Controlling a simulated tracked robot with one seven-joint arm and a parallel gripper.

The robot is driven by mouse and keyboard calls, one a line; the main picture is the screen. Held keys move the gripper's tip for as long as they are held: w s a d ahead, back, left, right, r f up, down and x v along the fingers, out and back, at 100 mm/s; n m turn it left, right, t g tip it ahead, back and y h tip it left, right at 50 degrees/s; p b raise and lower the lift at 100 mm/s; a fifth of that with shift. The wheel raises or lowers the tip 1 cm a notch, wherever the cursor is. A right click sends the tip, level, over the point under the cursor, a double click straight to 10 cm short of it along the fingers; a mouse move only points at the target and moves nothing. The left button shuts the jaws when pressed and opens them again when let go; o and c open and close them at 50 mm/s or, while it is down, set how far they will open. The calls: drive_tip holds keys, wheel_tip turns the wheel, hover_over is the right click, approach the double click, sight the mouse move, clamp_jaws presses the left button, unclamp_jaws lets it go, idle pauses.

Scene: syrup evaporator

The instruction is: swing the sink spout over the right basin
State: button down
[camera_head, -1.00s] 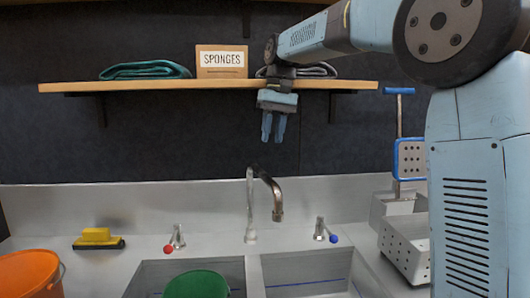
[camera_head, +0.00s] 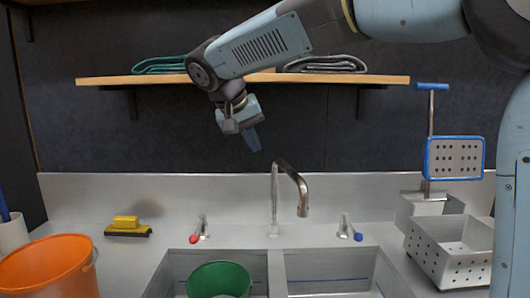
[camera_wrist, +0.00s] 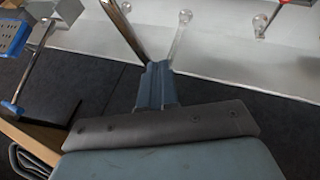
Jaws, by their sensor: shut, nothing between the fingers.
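The sink spout (camera_head: 290,175) is a bent chrome tube on an upright column (camera_head: 274,205) behind the divider. Its outlet hangs to the right of the column, on the right basin's side in the picture. The right basin (camera_head: 340,268) is empty as far as I see. The left basin (camera_head: 178,270) holds a green bucket (camera_head: 218,280). My gripper (camera_head: 256,145) is shut and empty, tilted down just above and left of the spout's top bend, apart from it in the head view. In the wrist view the shut fingers (camera_wrist: 157,82) point towards the spout tube (camera_wrist: 124,30).
Red (camera_head: 198,230) and blue (camera_head: 349,229) tap handles flank the spout. A wooden shelf (camera_head: 390,79) with folded cloths is behind my arm. A perforated metal basket (camera_head: 450,255) stands at right. A yellow sponge (camera_head: 126,223) and orange bucket (camera_head: 45,268) are at left.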

drive_tip(key=w+d+f, duration=0.5)
drive_tip(key=d+f, duration=0.1)
drive_tip(key=f, duration=0.2)
drive_tip(key=shift+w+d, duration=0.2)
drive_tip(key=shift+d, duration=0.05)
drive_tip(key=shift+f, duration=0.1)
